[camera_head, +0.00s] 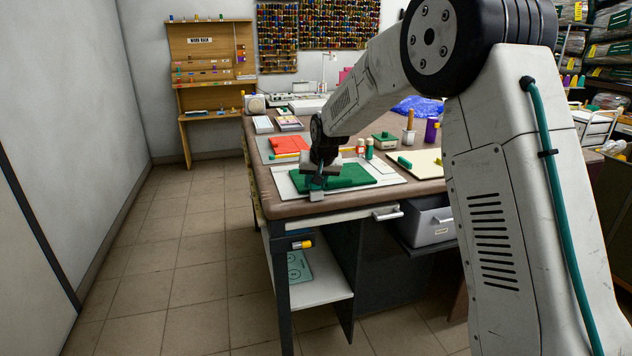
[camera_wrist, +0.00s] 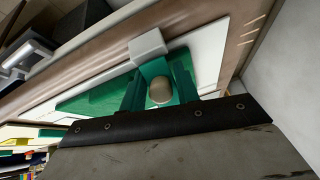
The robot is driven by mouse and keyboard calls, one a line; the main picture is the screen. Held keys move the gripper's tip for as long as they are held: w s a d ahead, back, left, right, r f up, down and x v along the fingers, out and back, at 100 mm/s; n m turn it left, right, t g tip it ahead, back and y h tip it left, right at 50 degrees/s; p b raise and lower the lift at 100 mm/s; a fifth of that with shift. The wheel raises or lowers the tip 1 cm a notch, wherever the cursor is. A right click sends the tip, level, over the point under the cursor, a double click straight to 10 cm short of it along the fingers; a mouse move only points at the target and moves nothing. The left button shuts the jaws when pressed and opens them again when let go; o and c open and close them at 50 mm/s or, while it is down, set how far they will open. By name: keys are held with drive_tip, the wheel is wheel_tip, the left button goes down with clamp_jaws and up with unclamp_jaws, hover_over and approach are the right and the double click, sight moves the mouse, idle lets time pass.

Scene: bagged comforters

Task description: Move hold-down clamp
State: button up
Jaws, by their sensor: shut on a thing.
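The hold-down clamp (camera_head: 316,194) is a small grey piece at the table's front edge, by the white board (camera_head: 385,180) and the folded green cloth (camera_head: 350,177). In the wrist view the clamp shows as a pale grey block (camera_wrist: 148,46) with a round tan knob (camera_wrist: 160,91). My gripper (camera_head: 318,178) is over the front left of the cloth. In the wrist view my gripper (camera_wrist: 160,88) has its green fingers on both sides of the knob, shut on the clamp. The clamp's underside is hidden, so I cannot tell whether it touches the board.
The work table (camera_head: 262,182) carries an orange-red cloth (camera_head: 288,145), small bottles (camera_head: 369,149), a green box (camera_head: 385,141) and a cream board (camera_head: 425,163). A grey bin (camera_head: 427,226) sits below the table. The tiled floor (camera_head: 185,260) at left is clear.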

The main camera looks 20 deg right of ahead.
drive_tip(key=shift+w+g, duration=0.15)
drive_tip(key=shift+g, duration=0.55)
drive_tip(key=o, duration=0.8)
drive_tip(key=shift+f, duration=0.1)
drive_tip(key=shift+c, duration=0.2)
drive_tip(key=v, duration=0.8)
drive_tip(key=shift+w, duration=0.1)
